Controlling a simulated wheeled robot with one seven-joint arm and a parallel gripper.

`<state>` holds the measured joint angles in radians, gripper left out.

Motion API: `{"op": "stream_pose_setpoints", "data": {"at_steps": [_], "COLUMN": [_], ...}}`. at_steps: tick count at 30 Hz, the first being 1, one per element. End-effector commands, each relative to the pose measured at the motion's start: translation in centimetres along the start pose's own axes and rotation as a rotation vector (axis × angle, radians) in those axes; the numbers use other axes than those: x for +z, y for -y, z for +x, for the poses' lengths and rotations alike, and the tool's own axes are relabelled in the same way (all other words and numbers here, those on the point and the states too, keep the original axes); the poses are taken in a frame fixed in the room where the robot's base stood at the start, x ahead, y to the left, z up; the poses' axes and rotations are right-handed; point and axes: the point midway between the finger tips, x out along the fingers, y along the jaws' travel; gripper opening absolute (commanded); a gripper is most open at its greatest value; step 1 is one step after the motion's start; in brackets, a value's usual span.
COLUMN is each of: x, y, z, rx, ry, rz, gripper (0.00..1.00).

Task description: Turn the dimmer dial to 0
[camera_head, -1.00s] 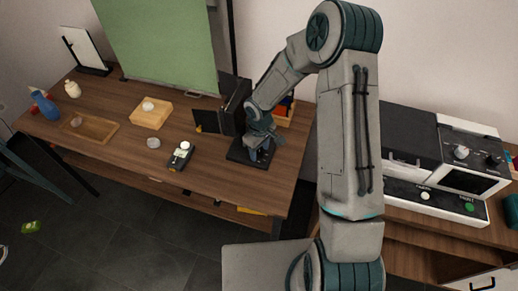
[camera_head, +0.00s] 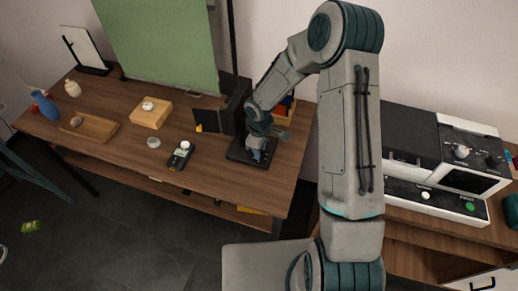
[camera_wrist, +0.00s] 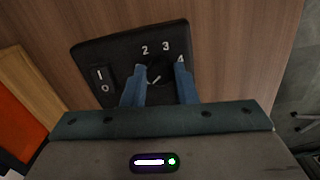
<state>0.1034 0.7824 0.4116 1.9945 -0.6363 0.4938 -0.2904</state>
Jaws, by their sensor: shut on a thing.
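The dimmer is a black panel (camera_wrist: 118,48) lying on the wooden table; it also shows in the head view (camera_head: 236,155). Its round black dial (camera_wrist: 160,72) has the numbers 2, 3 and 4 visible around its far side. A short white mark shows on the dial, slanting between lower left and upper right; the fingers hide part of the scale, and I see no dial 0. A rocker switch (camera_wrist: 102,80) marked I and O is left of the dial. My gripper (camera_wrist: 160,71) has its blue fingers on either side of the dial, shut on it; it points down in the head view (camera_head: 257,155).
A dark upright object (camera_head: 236,105) stands just behind the panel. A wooden box with coloured items (camera_head: 283,112) is behind my gripper. The table's right edge is close.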

Motion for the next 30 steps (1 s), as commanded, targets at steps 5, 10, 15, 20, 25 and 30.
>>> {"op": "stream_pose_setpoints", "data": {"at_steps": [5, 10, 15, 20, 25, 30], "x": [0.0, -0.02, -0.06, -0.07, -0.05, -0.06], "y": [-0.09, -0.09, -0.06, -0.03, -0.02, -0.06], "z": [-0.07, -0.07, -0.08, -0.07, -0.05, -0.55], "rx": [0.001, 0.002, 0.002, 0.002, 0.001, 0.002], "ry": [-0.001, -0.001, -0.001, -0.001, 0.0, -0.001], "rz": [-0.112, -0.139, -0.138, -0.137, -0.136, -0.135], "gripper": [0.03, 0.03, 0.03, 0.48, 0.48, 0.48]}}
